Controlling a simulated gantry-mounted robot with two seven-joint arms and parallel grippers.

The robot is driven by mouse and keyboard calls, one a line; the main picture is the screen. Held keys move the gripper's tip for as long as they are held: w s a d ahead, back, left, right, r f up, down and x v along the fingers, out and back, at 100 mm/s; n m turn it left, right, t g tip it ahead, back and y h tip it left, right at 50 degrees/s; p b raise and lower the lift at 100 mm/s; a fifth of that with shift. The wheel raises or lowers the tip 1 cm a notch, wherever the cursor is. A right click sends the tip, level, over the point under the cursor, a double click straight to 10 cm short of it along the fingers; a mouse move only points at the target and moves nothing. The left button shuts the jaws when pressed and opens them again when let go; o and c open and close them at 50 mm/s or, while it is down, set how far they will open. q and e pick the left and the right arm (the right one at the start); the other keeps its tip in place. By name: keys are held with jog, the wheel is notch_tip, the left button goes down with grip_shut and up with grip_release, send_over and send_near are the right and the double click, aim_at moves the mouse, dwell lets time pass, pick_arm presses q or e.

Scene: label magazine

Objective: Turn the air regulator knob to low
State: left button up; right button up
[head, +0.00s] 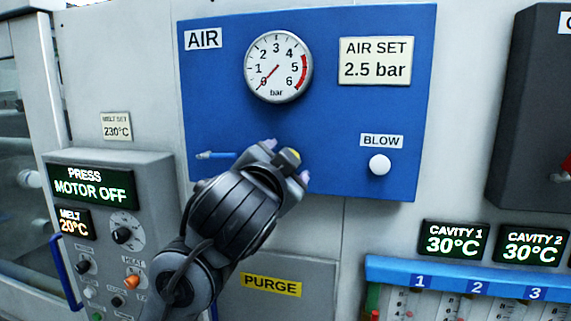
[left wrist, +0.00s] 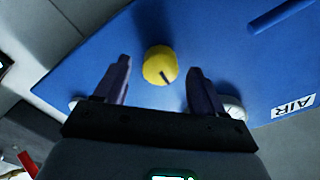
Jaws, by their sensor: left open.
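The yellow air regulator knob (left wrist: 160,66) is on the blue air panel (head: 225,120). In the left wrist view it has a dark mark pointing to the lower right. My left gripper (left wrist: 158,64) is open, with one finger on each side of the knob in that view; I cannot tell whether the fingers touch it. In the head view, my left gripper (head: 287,161) covers most of the knob, and only a yellow bit (head: 292,154) shows. The pressure gauge (head: 278,67) has its red needle near 0 bar. My right gripper is not in view.
A sign (head: 375,60) reads "AIR SET 2.5 bar". A white blow button (head: 379,165) is right of my gripper. A blue lever or pipe (head: 216,155) sticks out to its left. A grey press control box (head: 150,185) stands at the left.

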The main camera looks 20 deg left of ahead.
pick_arm(q)
jog(key=s+d+b, duration=0.1)
jog(key=s, duration=0.8)
jog(key=shift+s, duration=0.25)
notch_tip(320, 180, down, 40)
jog(key=a+n+g+h, duration=0.2)
jog(key=g, duration=0.6)
jog(key=s+a+f+n+g, duration=0.3)
jog(key=s+f+g, duration=0.3)
jog(key=s+f, duration=1.8)
notch_tip(320, 180, up, 24)
jog(key=p, duration=2.3)
jog(key=shift+s+f, duration=0.25)
jog(key=shift+d, duration=0.1)
